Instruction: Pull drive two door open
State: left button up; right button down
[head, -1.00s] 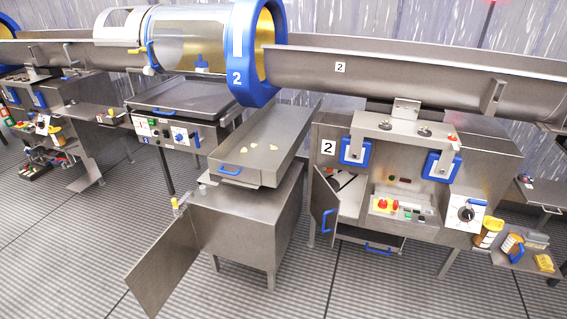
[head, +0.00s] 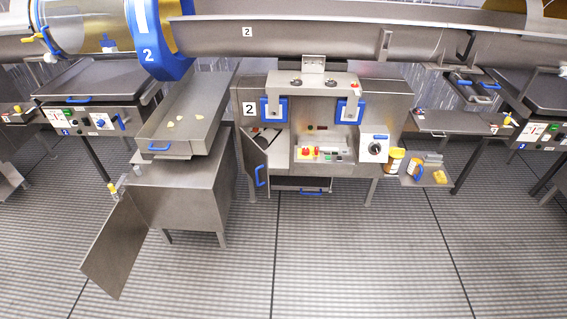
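The drive two cabinet (head: 393,105) stands in the middle of the head view, with a white "2" label (head: 249,109) at its upper left. A small grey door (head: 254,165) with a blue handle (head: 260,176) hangs on its left side and stands ajar, swung outward. The dark compartment behind it shows partly. Below the control panel (head: 320,149) is a drawer-like part (head: 298,184) with a blue handle. Neither of my grippers is in view.
A steel stand (head: 180,190) with a wide-open door (head: 115,245) and a tray (head: 185,115) is at the left. The striped floor in front is clear.

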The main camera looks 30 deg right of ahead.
aim_at(256, 159)
jog(key=u, duration=0.95)
jog(key=k, duration=0.1)
jog(key=z, duration=2.25)
jog(key=i, duration=1.7)
jog(key=u, duration=0.2)
